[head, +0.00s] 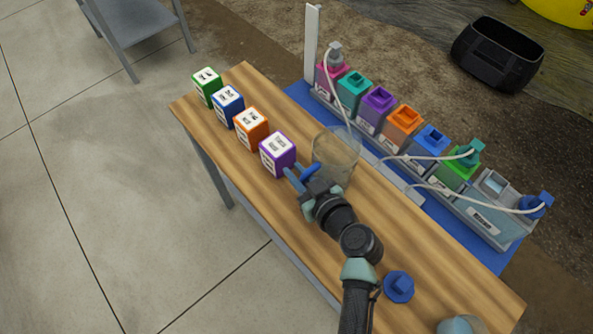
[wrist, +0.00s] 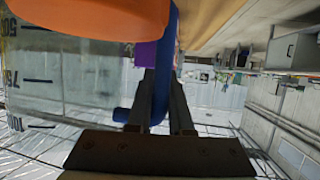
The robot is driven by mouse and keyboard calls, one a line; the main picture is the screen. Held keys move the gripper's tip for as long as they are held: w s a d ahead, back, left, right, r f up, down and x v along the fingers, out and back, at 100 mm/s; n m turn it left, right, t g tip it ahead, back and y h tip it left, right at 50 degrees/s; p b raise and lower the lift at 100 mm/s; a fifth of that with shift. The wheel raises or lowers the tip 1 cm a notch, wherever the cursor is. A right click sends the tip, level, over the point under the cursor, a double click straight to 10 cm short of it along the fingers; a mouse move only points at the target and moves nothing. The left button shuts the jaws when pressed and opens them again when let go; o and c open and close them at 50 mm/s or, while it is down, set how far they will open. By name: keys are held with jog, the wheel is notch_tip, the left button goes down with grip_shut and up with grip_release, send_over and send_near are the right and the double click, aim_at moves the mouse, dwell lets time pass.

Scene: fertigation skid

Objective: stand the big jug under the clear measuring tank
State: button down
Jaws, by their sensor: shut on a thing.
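The big jug (head: 337,150) is clear, with a blue handle (head: 308,172), at the middle of the wooden table. In the wrist view its clear wall (wrist: 50,75) with dark graduation marks fills the left side. My gripper (head: 300,178) is shut on the blue handle, which also shows between the fingers in the wrist view (wrist: 150,110). I cannot tell whether the jug's base touches the table. A clear grey tank (head: 492,205), which looks like the measuring tank, is at the right end of the row of coloured tanks. The space under it is hidden.
Green (head: 207,85), blue (head: 228,106), orange (head: 251,128) and purple (head: 278,153) boxes line the table's left edge; the purple one is close to my gripper. A blue knob (head: 398,287) lies near my arm. White hoses (head: 430,157) loop over the tanks. The front right tabletop is mostly clear.

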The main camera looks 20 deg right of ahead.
jog(key=shift+f+b, duration=0.15)
jog(key=shift+b, duration=0.15)
jog(key=c, duration=0.8)
grip_release()
jog(key=shift+p, duration=0.6)
jog(key=b+v, duration=0.2)
jog(key=v, duration=1.1)
jog(key=shift+a, duration=0.15)
